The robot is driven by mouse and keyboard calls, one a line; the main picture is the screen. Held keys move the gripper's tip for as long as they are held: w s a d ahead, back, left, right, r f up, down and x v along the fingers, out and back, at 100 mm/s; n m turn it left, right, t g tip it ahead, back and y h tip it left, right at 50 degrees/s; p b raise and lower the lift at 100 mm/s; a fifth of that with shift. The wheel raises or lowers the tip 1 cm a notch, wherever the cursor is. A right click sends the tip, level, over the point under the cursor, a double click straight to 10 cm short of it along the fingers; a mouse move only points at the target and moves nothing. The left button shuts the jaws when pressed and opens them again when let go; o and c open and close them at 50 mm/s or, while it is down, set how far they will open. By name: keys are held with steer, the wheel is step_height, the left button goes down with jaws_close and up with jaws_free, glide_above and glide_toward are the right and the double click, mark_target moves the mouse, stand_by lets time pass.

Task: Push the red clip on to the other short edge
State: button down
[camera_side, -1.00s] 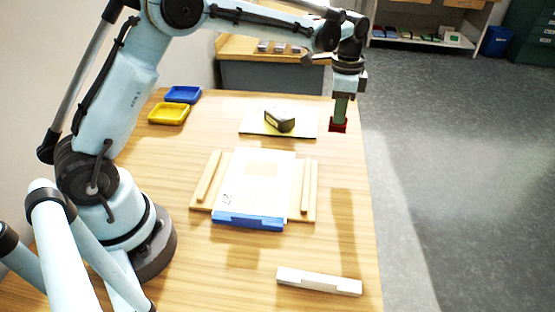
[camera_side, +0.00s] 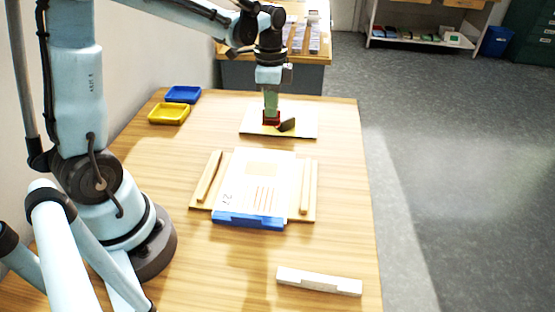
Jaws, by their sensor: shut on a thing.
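My gripper (camera_side: 271,105) is shut on the red clip (camera_side: 271,118), a small dark red block below the green finger part. It is over the pale mat (camera_side: 305,124) at the back of the table, and I cannot tell whether the clip touches the mat. The white paper (camera_side: 285,163) lies on a wooden board (camera_side: 203,211) in the middle of the table. A blue clip (camera_side: 248,221) sits along the paper's near short edge. The far short edge has no clip on it. The red clip is beyond that far edge, apart from the paper.
A dark wedge-shaped object (camera_side: 287,125) is on the mat, partly hidden by the red clip. Wooden strips (camera_side: 209,177) flank the paper. A white bar (camera_side: 319,281) lies at the front right. Yellow (camera_side: 168,113) and blue (camera_side: 183,94) trays stand at the back left.

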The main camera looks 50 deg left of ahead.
mark_target(267, 122)
steer(key=shift+s+a+f, duration=0.15)
steer(key=shift+s+a, duration=0.1)
steer(key=shift+s, duration=0.3)
steer(key=shift+f, duration=2.8)
steer(key=shift+f, duration=0.5)
steer(key=shift+s+d, duration=0.95)
steer(key=shift+d, duration=0.05)
stand_by(0.4)
stand_by(0.5)
steer(key=c, duration=1.2)
jaws_free()
steer(key=shift+r, duration=3.5)
